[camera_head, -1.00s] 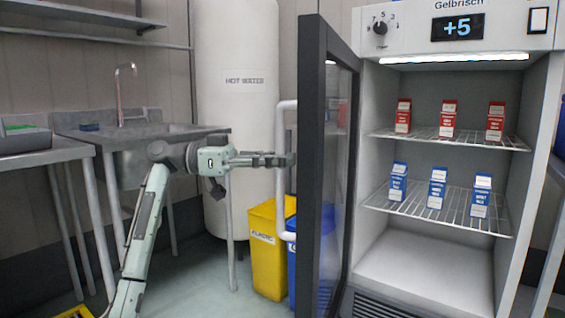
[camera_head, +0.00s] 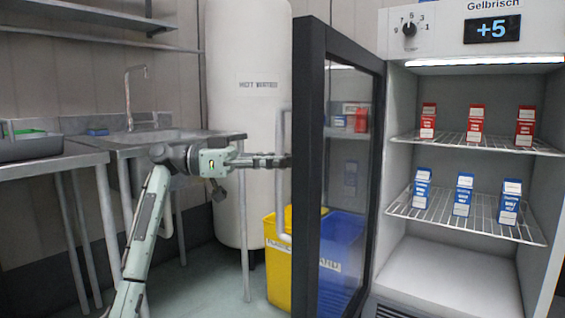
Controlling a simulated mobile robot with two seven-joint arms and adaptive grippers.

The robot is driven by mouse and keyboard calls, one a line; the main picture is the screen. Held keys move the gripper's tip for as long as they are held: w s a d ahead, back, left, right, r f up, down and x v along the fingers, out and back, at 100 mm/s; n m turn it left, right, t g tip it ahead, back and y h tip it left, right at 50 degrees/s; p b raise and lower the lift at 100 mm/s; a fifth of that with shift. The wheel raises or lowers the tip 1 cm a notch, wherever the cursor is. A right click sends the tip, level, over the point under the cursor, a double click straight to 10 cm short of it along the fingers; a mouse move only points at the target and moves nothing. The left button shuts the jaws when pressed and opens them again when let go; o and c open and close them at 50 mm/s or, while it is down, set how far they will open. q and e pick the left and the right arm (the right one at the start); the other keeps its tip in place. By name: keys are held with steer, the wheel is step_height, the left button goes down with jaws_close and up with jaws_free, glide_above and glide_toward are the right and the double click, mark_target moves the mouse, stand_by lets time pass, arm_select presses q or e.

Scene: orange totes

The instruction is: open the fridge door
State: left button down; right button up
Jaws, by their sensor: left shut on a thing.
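The fridge (camera_head: 440,270) stands at the right with its lit interior exposed. Its dark-framed glass door (camera_head: 310,170) is swung open to the left, and the bin shows through the glass. A pale bar handle (camera_head: 284,150) is on the door's outer side, partly hidden by the frame. My left gripper (camera_head: 278,160) reaches in from the left and is shut on the handle. Its fingertips are partly hidden at the door edge. My right gripper does not show.
Red cartons (camera_head: 475,125) and blue cartons (camera_head: 464,195) stand on wire shelves inside the fridge. A yellow bin (camera_head: 280,265) and a blue bin (camera_head: 342,245) stand behind the door. A metal sink table (camera_head: 190,140) and a white hot water tank (camera_head: 247,110) are behind my arm.

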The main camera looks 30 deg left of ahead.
arm_select(q)
steer(key=shift+s+f, duration=0.1)
steer(key=shift+s, duration=0.05)
steer(key=c, duration=1.5)
jaws_free()
steer(key=shift+a, duration=0.1)
steer(key=v, duration=1.2)
steer(key=shift+a, duration=0.1)
